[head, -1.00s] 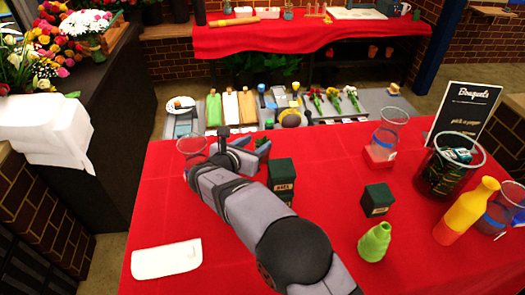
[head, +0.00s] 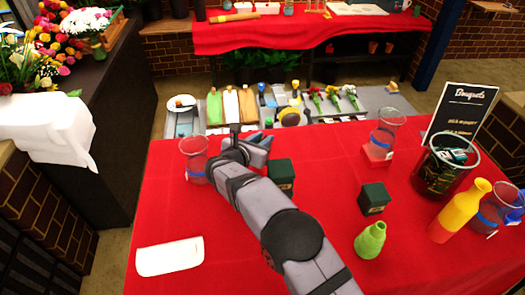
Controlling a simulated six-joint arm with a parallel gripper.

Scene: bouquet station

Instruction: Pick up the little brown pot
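I cannot make out a little brown pot for certain. Two small orange-brown pots, one of them here (head: 373,47), stand far off on the dark shelf under the back table. My gripper (head: 266,148) is over the far edge of the red-covered table, between a clear blue-banded glass (head: 194,160) and a dark green box (head: 281,178). Nothing shows clearly in it. Its fingers are small and seen at an angle, so their gap is unclear. My forearm hides part of the red table.
A smaller green box (head: 374,198), a green bottle (head: 370,240) and a yellow-red bottle (head: 460,210) stand to the right. A white cloth (head: 170,257) lies front left. A grey mat (head: 365,99) with tools and flowers lies beyond the table. The front middle-left is clear.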

